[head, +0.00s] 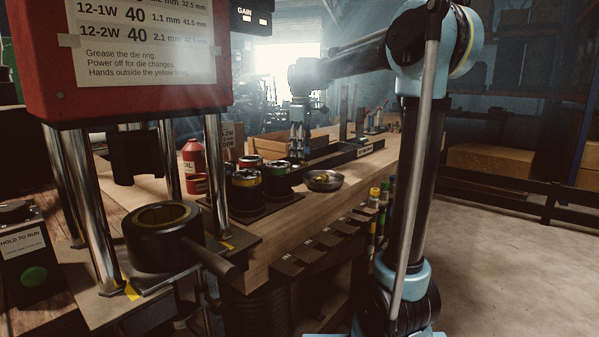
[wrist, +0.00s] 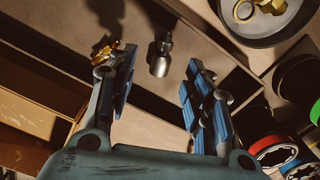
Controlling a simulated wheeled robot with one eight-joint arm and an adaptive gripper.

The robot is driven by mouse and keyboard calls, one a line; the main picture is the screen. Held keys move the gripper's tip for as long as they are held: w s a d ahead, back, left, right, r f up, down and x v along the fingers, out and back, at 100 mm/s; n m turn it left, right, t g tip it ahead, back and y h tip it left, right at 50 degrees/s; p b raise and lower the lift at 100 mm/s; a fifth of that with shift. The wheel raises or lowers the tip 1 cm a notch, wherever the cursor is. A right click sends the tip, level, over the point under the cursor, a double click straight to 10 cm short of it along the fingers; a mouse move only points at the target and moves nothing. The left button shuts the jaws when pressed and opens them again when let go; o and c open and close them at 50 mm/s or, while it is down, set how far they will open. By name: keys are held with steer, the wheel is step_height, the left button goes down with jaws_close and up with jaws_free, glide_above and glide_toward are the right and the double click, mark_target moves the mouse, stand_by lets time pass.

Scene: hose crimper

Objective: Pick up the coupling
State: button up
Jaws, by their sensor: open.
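The likely coupling is a small silver metal piece (wrist: 160,60) with a rounded body and a narrower neck. In the head view my gripper (head: 300,152) points down over the back of the bench, and I cannot make out the silver piece there. A brass piece (wrist: 107,52) shows against the left finger; I cannot tell whether they touch.
A metal bowl (head: 323,180) with brass pieces stands on the bench near my gripper. Dark cylinders with coloured rings (head: 246,186) stand left of it. A dark labelled tray (head: 352,154) runs behind. The red press (head: 130,60) and its posts fill the left.

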steer(key=shift+s+f, duration=0.15)
steer(key=shift+f, duration=2.8)
jaws_close()
